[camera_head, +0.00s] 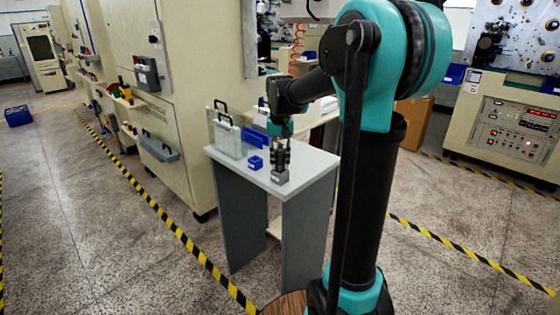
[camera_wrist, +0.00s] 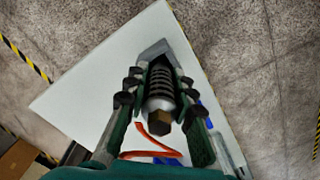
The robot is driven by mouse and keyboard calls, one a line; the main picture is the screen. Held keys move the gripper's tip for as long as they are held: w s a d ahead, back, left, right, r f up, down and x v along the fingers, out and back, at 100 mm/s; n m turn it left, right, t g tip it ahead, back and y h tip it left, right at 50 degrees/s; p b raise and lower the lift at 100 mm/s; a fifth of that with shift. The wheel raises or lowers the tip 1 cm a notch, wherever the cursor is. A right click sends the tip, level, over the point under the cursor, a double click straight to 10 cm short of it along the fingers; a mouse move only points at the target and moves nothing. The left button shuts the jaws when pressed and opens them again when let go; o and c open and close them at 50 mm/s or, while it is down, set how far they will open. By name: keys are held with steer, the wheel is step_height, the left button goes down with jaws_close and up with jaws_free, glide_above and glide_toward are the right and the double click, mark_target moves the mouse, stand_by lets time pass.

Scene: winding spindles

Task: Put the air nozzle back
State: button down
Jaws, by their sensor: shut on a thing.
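My gripper (camera_wrist: 158,100) is shut around an upright dark ribbed part (camera_wrist: 160,82) with a silver collar and a brass hexagonal end facing the wrist camera. I cannot tell for sure whether this part is the air nozzle. Its far end meets a grey block (camera_wrist: 152,50) near a table corner; whether it sits in the block or just above is unclear. In the head view my gripper (camera_head: 281,158) points down over the same grey block (camera_head: 280,177). An orange coiled hose (camera_head: 297,45) hangs behind the table; an orange-red hose piece (camera_wrist: 155,143) shows in the wrist view.
A large cream machine (camera_head: 125,60) stands at the left. A control cabinet (camera_head: 510,125) is at the right.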

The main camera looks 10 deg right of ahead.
steer(key=shift+f, duration=0.25)
steer(key=shift+f, duration=0.25)
steer(key=c, duration=1.3)
jaws_free()
step_height(320, 180, up, 13)
steer(key=shift+r, duration=0.1)
steer(key=s+d+f+t, duration=0.1)
steer(key=s+f, duration=0.6)
steer(key=f, duration=0.2)
steer(key=s+d+f+n+t, duration=0.1)
steer(key=s+f, duration=0.6)
steer(key=f, duration=0.2)
steer(key=s+d+f+t, duration=0.2)
steer(key=s+f, duration=0.6)
steer(key=f, duration=0.1)
steer(key=shift+f+n, duration=0.35)
steer(key=shift+n, duration=0.05)
